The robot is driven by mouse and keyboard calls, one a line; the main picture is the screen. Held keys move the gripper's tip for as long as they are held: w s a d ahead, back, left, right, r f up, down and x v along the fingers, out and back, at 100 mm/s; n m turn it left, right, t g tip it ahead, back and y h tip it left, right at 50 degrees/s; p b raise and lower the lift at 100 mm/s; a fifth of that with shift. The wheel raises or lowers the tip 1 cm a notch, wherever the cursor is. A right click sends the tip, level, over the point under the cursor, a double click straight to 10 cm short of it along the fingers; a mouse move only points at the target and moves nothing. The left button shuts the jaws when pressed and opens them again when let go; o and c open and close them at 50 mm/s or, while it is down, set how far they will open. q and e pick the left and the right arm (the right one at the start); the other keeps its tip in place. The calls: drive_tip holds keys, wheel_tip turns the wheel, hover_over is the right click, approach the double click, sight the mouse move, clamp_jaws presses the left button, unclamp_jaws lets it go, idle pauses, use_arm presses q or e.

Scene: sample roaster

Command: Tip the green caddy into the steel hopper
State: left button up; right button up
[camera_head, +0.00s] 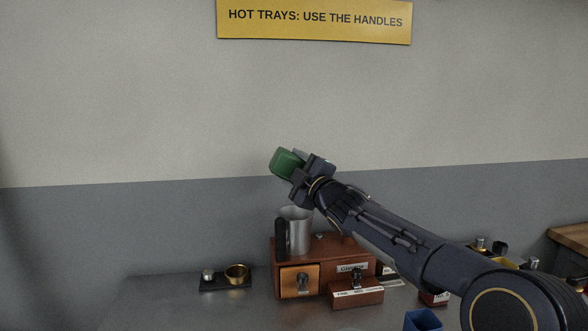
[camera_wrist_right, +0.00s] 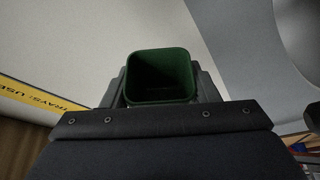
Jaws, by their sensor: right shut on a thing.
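The green caddy (camera_head: 286,163) is held up in the air by my right gripper (camera_head: 300,167), which is shut on it. The caddy looks tilted in the head view. In the right wrist view the caddy (camera_wrist_right: 160,76) shows its square open mouth; its inside is dark and I cannot tell whether anything is in it. The steel hopper (camera_head: 298,232), a grey metal cylinder with a black upright part at its left, stands on the wooden box below. The caddy is above the hopper and apart from it, slightly left of its middle. My left gripper is out of view.
The wooden box (camera_head: 289,281) has a drawer and a smaller labelled wooden block (camera_head: 356,294) at its front right. A black tray (camera_head: 213,284) with a brass cup (camera_head: 237,273) lies left. A blue container (camera_head: 423,320) stands front right. The table's left part is bare.

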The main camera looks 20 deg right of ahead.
sight(285, 169)
drive_tip(key=shift+f+b, duration=0.15)
drive_tip(key=shift+b, duration=0.3)
drive_tip(key=shift+r, duration=0.25)
drive_tip(key=n+g+p, duration=0.1)
drive_tip(key=n+p, duration=0.2)
drive_tip(key=p, duration=0.1)
drive_tip(key=a+n+g+p, duration=0.1)
drive_tip(key=n+p, duration=0.2)
drive_tip(key=p, duration=0.1)
drive_tip(key=a+f+n+g+p, duration=0.1)
drive_tip(key=n+p, duration=0.3)
drive_tip(key=shift+w+a+g+p, duration=0.25)
drive_tip(key=shift+w+g+p, duration=0.05)
drive_tip(key=shift+w+g, duration=0.1)
drive_tip(key=n+g+h+p, duration=0.1)
drive_tip(key=n+p, duration=0.1)
drive_tip(key=p, duration=0.1)
drive_tip(key=n+h+p, duration=0.1)
drive_tip(key=n+p, duration=0.1)
drive_tip(key=p, duration=0.2)
drive_tip(key=n+g+h+p, duration=0.1)
drive_tip(key=n+p, duration=0.2)
drive_tip(key=shift+a+r+g+h+p, duration=0.2)
drive_tip(key=shift+g+h+p, duration=0.1)
drive_tip(key=shift+p, duration=0.1)
drive_tip(key=shift+d+f+n+h+p, duration=0.25)
drive_tip(key=shift+f+n+h+p, duration=0.2)
drive_tip(key=shift+n+h+p, duration=0.5)
drive_tip(key=shift+f, duration=0.1)
drive_tip(key=shift+s, duration=0.1)
